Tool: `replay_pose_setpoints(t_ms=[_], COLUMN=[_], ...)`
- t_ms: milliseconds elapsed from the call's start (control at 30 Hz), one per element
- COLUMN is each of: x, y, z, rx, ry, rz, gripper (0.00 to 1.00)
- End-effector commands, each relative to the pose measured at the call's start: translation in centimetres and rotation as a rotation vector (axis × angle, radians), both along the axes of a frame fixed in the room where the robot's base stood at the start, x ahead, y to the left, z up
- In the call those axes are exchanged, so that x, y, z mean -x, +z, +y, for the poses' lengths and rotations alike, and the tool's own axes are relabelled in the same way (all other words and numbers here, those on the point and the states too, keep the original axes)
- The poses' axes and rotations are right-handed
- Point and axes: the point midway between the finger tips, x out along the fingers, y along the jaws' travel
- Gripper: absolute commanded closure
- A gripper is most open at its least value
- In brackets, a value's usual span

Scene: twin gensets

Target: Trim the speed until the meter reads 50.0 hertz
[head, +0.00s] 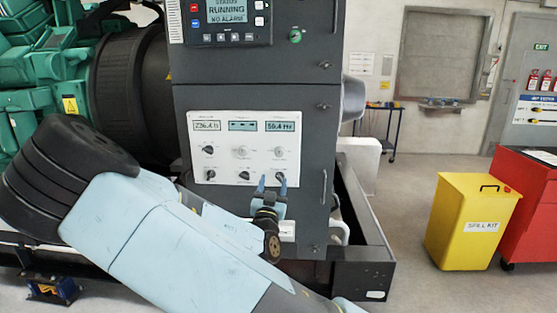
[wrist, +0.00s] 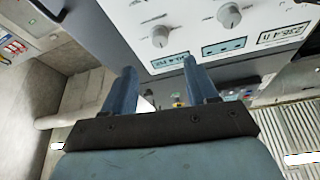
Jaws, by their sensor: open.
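The meter (head: 280,126) at the upper right of the white control panel (head: 225,163) appears to read 50.4 Hz. In the wrist view the same meter (wrist: 170,63) is upside down and partly behind a finger. A grey knob (head: 280,151) sits below the meter; it also shows in the wrist view (wrist: 160,36). A dark knob (head: 280,178) is lower, close to the right finger in the head view. My gripper (head: 272,183) is open, pointing up by the panel's lower right. Knob labels are too small to read.
More knobs sit left on the panel, including a large grey one (head: 241,151). A status screen (head: 227,11) above shows RUNNING. The green genset (head: 45,75) stands left. A yellow spill kit bin (head: 472,220) and red cabinet (head: 537,215) stand right, with open floor before them.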

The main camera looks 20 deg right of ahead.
Motion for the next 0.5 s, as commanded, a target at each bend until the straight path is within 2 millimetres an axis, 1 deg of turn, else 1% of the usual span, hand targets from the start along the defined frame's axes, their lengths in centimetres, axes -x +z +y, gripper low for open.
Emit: replay_pose_setpoints(t_ms=[33,300,500], x=[-0.7,-4.8,-7.5], y=[0.4,2.1,3.4], z=[-0.4,-2.2,-3.5], rx=[-0.001,0.0,-0.002], ry=[-0.003,-0.002,-0.002], rz=[-0.002,-0.001,0.0], gripper=[0.42,0.42,0.42])
